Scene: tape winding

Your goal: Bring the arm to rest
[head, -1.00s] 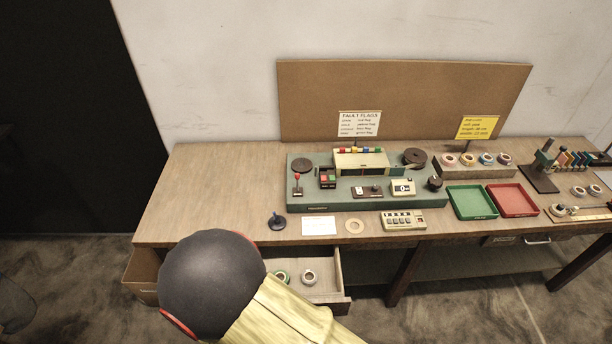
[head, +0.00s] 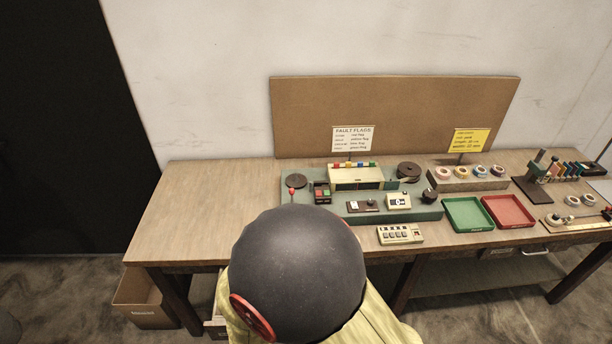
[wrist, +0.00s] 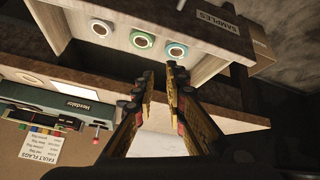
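My arm shows in the head view as a dark rounded joint (head: 298,275) with a yellow sleeve, at the bottom centre in front of the workbench (head: 200,215). My gripper is hidden in the head view. In the wrist view my gripper (wrist: 162,78) has two fingers apart with a gap between them. Nothing is held between them. The fingers reach toward the bench's front edge and an open drawer (wrist: 205,68), but I cannot tell how far away they are.
The drawer holds a green tape roll (wrist: 142,41) and pale rolls. The bench carries a winding machine (head: 290,186), a keypad box (head: 400,235), a green tray (head: 468,214) and a red tray (head: 508,211). A cardboard box (head: 145,298) stands on the floor. The bench's left part is clear.

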